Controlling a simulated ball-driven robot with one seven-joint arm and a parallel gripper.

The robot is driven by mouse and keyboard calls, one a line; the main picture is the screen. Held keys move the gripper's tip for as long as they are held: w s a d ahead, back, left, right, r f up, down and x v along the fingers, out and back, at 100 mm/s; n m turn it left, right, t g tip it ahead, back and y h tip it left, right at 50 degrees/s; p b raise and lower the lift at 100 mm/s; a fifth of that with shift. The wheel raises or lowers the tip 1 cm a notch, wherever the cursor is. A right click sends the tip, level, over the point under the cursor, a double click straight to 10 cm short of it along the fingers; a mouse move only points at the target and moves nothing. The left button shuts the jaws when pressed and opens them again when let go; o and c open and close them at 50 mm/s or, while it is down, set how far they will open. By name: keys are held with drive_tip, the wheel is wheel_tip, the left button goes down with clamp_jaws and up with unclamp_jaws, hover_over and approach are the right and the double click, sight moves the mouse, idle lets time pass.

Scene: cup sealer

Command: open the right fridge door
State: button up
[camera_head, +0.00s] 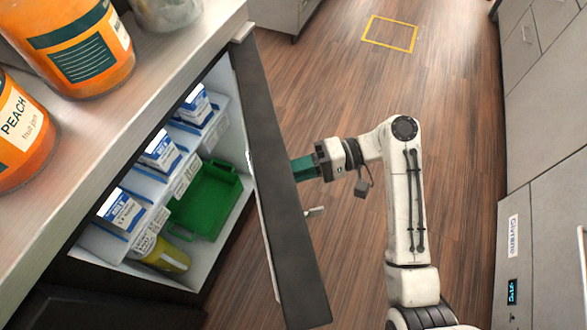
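The fridge door (275,165) under the counter stands partly open. It swings out from the far end of the fridge, and its dark top edge slants toward the lower right. The lit interior shows on its left. My gripper (304,168), with a teal part, is at the outer side of the door, close to its middle. The door's top edge hides the fingertips, so I cannot tell whether they are open, shut or touching the door. A small pale piece (315,211), perhaps the handle, sticks out from the outer face just below my gripper.
Inside the fridge are blue-and-white cartons (122,210), a green tray (204,200) and a yellow container (168,257). Orange peach jam jars (75,45) stand on the counter (120,125). Grey cabinets (548,230) line the right side. Wooden floor (335,85) is clear between them.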

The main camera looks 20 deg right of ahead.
drive_tip(key=d+r+p, duration=0.2)
drive_tip(key=d, duration=0.8)
drive_tip(key=shift+s+d, duration=0.15)
drive_tip(key=shift+d, duration=0.15)
idle(0.5)
